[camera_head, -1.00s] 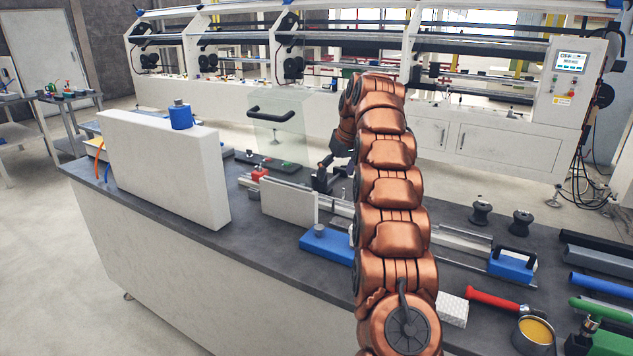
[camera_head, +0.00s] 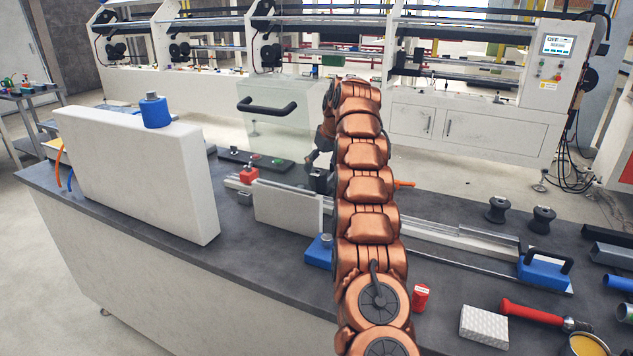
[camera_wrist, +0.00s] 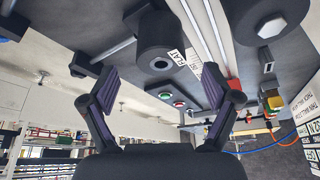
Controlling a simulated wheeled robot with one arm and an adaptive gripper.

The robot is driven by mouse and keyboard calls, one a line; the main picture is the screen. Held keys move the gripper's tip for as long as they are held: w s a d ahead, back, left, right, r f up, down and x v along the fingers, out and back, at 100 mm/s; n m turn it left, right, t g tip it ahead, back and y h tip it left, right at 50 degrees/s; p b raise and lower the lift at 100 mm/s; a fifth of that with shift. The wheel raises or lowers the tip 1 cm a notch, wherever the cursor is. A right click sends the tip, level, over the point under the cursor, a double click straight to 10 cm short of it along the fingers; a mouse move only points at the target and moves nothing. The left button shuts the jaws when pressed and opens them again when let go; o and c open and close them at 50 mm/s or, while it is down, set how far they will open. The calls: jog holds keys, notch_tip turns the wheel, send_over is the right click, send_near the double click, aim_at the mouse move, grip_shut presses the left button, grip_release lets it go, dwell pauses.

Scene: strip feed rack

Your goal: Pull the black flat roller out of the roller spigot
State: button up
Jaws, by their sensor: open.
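In the wrist view the black flat roller (camera_wrist: 160,38) is a dark cylinder with a small hole in its end face and a white "FLAT" label beside it. It sits beyond and between the two fingers of my open gripper (camera_wrist: 160,85). The fingers stand apart from it and nothing is between the tips. I cannot make out the roller spigot clearly. In the head view my gripper (camera_head: 322,145) is mostly hidden behind my arm, above the rack on the bench.
A button strip (camera_wrist: 180,98) with green and red buttons lies near the roller. Black spools (camera_head: 497,208), a blue handled block (camera_head: 545,271) and a red-handled tool (camera_head: 530,311) lie right.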

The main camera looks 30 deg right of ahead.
aim_at(318, 175)
jog(key=x, duration=0.5)
jog(key=shift+a, duration=0.1)
jog(key=c, duration=1.4)
